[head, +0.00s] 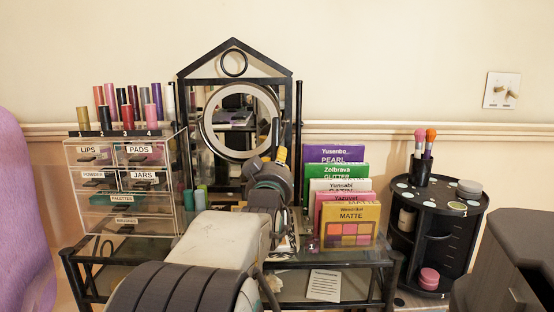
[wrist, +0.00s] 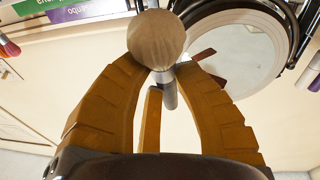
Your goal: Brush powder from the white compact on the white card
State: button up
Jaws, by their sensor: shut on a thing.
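My gripper (head: 280,155) is raised in front of the round mirror, its mustard fingers partly hidden by my own wrist. In the wrist view my gripper (wrist: 163,75) is shut on a brush (wrist: 156,38) with a round beige head and a silvery-grey shaft. A dark upright stick, probably the brush handle, rises above the fingers in the head view. A white card with printed lines (head: 323,285) shows low down by the glass table; I cannot tell whether it is the task's card. I cannot make out a white compact in either view; my arm covers much of the tabletop.
A palette rack (head: 345,228) stands close right of my gripper. A clear drawer unit (head: 128,215) with several lipsticks is at left. The framed mirror (head: 208,125) is behind. A black round organizer (head: 437,205) with brushes stands at right. Open air lies above the palettes.

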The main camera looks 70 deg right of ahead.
jog(key=shift+a+f, duration=0.25)
jog(key=shift+f, duration=0.2)
jog(key=shift+d+f+b, duration=0.1)
jog(key=shift+f+b, duration=3.2)
jog(key=shift+f, duration=2.05)
jog(key=shift+f, duration=1.05)
jog(key=shift+r+p, duration=1.95)
jog(key=shift+r, duration=1.65)
